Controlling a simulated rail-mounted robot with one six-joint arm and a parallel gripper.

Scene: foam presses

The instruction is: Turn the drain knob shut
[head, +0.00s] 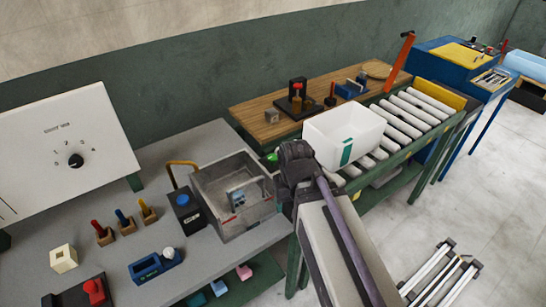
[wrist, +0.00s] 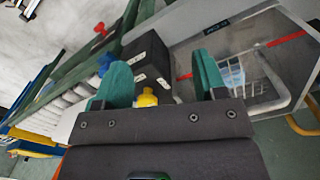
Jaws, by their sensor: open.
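A yellow knob-like part (wrist: 147,98) shows low between my fingers in the wrist view, beside a black block with white labels (wrist: 146,58). It may be the drain knob; I cannot read the labels or tell its setting. My gripper (wrist: 160,64) is open, with green finger pads on either side of this part; nothing is seen clamped, and contact cannot be told. In the head view my arm hides the knob area.
A white bin (head: 330,130) stands on the roller conveyor (head: 408,115) right of the sink. A red part (wrist: 101,29) shows beyond the black block. A blue-and-white item (head: 237,197) is in the sink.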

